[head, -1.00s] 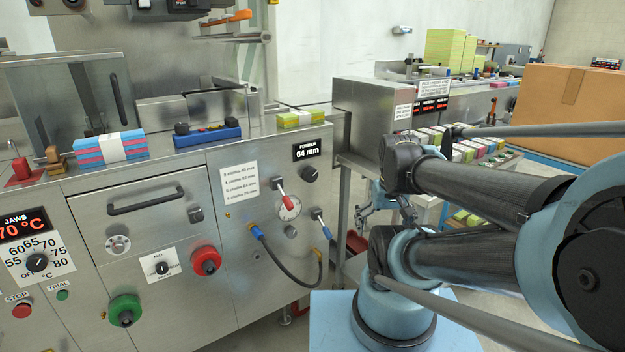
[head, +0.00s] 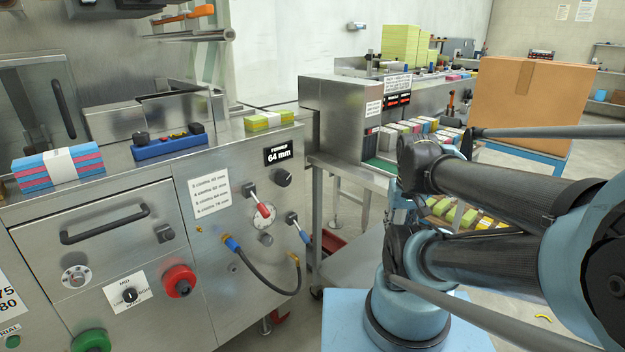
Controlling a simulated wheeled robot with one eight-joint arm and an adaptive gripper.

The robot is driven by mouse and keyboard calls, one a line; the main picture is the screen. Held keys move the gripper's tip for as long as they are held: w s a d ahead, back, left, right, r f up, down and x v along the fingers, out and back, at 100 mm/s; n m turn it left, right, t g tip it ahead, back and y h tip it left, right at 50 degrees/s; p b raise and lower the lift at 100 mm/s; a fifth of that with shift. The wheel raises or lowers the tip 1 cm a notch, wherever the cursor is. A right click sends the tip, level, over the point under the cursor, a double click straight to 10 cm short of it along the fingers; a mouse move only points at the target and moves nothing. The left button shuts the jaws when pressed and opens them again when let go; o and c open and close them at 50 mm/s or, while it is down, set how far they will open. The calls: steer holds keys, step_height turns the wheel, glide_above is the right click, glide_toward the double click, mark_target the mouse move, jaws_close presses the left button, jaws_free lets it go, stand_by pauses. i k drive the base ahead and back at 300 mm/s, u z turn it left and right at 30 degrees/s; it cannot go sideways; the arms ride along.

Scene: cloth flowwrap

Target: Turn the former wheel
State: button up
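The former wheel is a small black knob (head: 283,178) on the steel machine's front panel. My gripper (head: 398,214) shows only in part, right of the machine, mostly hidden behind my arm's links. It is well apart from the knob, and its fingers cannot be made out.
A red-handled lever (head: 262,207), a blue-handled lever (head: 300,230) and a black hose (head: 262,279) are close below the knob. A red button (head: 179,281) is lower left. A cloth stack (head: 60,168) lies on the machine top. A cardboard box (head: 530,103) stands at right.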

mark_target(283, 178)
steer(key=z, duration=0.25)
steer(key=k, duration=2.5)
steer(key=u, duration=0.5)
steer(key=i, duration=1)
steer(key=z, duration=0.05)
